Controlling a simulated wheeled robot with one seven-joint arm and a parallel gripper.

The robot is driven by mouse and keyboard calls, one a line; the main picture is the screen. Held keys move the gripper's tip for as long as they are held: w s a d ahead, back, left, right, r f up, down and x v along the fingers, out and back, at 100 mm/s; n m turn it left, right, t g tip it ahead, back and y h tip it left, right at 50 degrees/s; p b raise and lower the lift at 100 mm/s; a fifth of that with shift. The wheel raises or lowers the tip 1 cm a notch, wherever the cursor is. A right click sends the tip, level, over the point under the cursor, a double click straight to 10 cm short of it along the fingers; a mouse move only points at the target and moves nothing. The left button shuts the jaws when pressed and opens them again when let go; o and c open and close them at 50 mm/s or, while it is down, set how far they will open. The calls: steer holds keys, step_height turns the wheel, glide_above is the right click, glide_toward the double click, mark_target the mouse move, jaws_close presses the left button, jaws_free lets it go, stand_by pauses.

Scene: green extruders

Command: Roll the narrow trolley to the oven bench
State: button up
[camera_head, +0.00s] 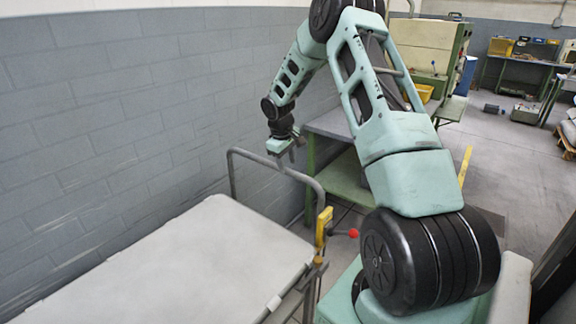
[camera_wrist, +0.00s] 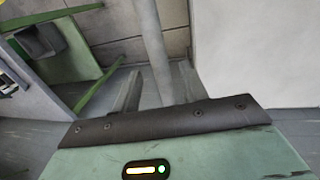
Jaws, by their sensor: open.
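A trolley with a pale flat top (camera_head: 185,265) fills the lower left of the head view. Its bent grey tube handle (camera_head: 262,158) rises at the far end. My gripper (camera_head: 286,152) is at the top bar of this handle, pointing down. In the wrist view the gripper (camera_wrist: 160,88) is open, with a grey tube (camera_wrist: 152,45) running between its two fingers. I cannot tell whether either finger touches the tube. A beige machine (camera_head: 425,42) on a green-framed bench, possibly the oven bench, stands in the back.
A grey brick wall (camera_head: 110,90) runs along the left. A grey-topped green bench (camera_head: 332,122) stands just beyond the handle. Open floor (camera_head: 490,150) lies at the right.

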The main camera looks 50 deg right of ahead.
mark_target(288, 170)
steer(key=shift+d+f, duration=0.15)
steer(key=shift+f, duration=0.65)
steer(key=shift+d+f, duration=0.15)
steer(key=shift+f, duration=0.6)
jaws_close()
steer(key=shift+d, duration=0.1)
